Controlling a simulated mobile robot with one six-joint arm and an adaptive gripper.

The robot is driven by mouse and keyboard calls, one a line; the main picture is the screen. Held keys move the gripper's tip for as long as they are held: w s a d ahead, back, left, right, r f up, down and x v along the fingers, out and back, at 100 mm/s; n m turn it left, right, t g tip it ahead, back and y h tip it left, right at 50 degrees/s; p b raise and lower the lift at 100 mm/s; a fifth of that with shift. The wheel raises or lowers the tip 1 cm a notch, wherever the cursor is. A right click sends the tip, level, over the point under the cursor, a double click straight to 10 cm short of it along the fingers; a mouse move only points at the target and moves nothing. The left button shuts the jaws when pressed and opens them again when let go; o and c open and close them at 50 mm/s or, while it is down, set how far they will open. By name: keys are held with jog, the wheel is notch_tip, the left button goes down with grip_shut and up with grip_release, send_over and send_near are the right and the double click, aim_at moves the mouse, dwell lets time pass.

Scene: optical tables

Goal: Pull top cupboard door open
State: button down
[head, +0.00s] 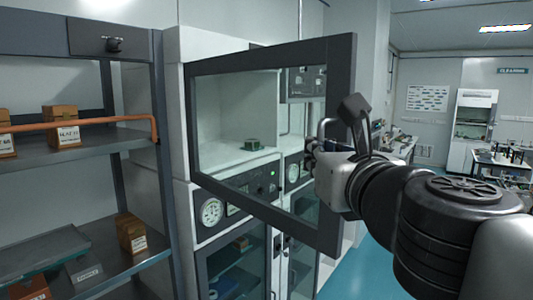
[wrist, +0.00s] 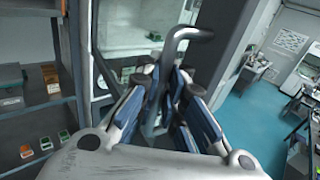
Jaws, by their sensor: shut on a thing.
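The top cupboard door (head: 345,80) is a glass panel in a dark grey frame. It stands part open, swung out toward me, hinged on its left side. My gripper (head: 318,150) is at the door's right edge, partly hidden behind the frame and my wrist. In the wrist view my gripper (wrist: 165,105) is shut on the curved grey door handle (wrist: 190,35), whose upper bend sticks out above the fingers. Behind the glass, a small dark green object (head: 252,145) sits on the cupboard's white floor.
A shelf rack with an orange rail (head: 80,124) and small boxes (head: 60,122) stands close on the left. Lower glass doors (head: 238,262) and a round gauge (head: 211,211) are below. Blue floor (head: 372,275) is open at right.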

jog(key=shift+s+a+f, duration=0.1)
jog(key=shift+a, duration=0.05)
jog(key=c, duration=2.2)
grip_release()
jog(key=shift+c, duration=0.2)
jog(key=o, duration=0.4)
jog(key=shift+s+d, duration=0.2)
jog(key=shift+s, duration=0.1)
jog(key=shift+o, duration=0.7)
jog(key=shift+w+a, duration=0.15)
jog(key=shift+w, duration=0.05)
jog(key=shift+s, duration=0.15)
jog(key=s+d, duration=0.1)
jog(key=s, duration=1)
jog(key=shift+s, duration=0.35)
